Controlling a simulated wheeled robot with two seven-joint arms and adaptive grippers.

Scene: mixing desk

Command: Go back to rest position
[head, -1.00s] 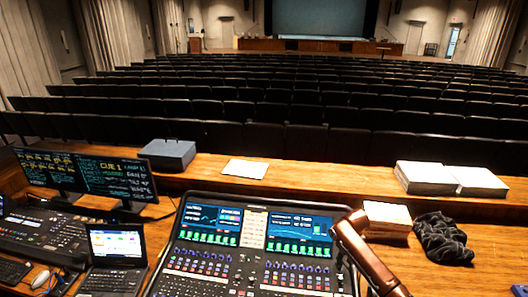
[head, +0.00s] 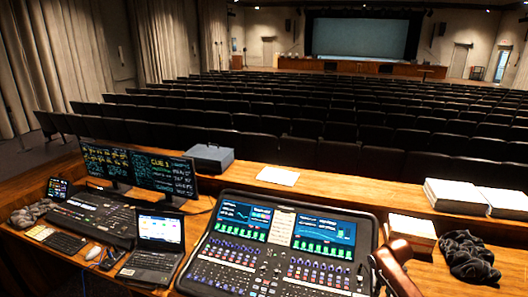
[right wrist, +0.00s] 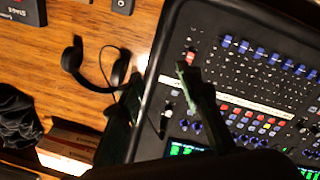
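My right gripper (right wrist: 160,76) shows in the right wrist view, with its two dark fingers apart and nothing seen between them. It is over the right edge of the mixing console (right wrist: 152,60); I cannot tell how high above it. In the head view the console (head: 277,248) stands at the bottom centre, and part of my right arm (head: 397,268) shows at its right edge. The right gripper itself is not seen there. My left gripper and left arm are not in view.
A black headset (right wrist: 74,62) lies on the wood beside the console. A dark cloth (head: 468,257), paper stacks (head: 455,195) and a book stack (head: 412,228) are at the right. A laptop (head: 158,232) and monitors (head: 165,174) stand at the left.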

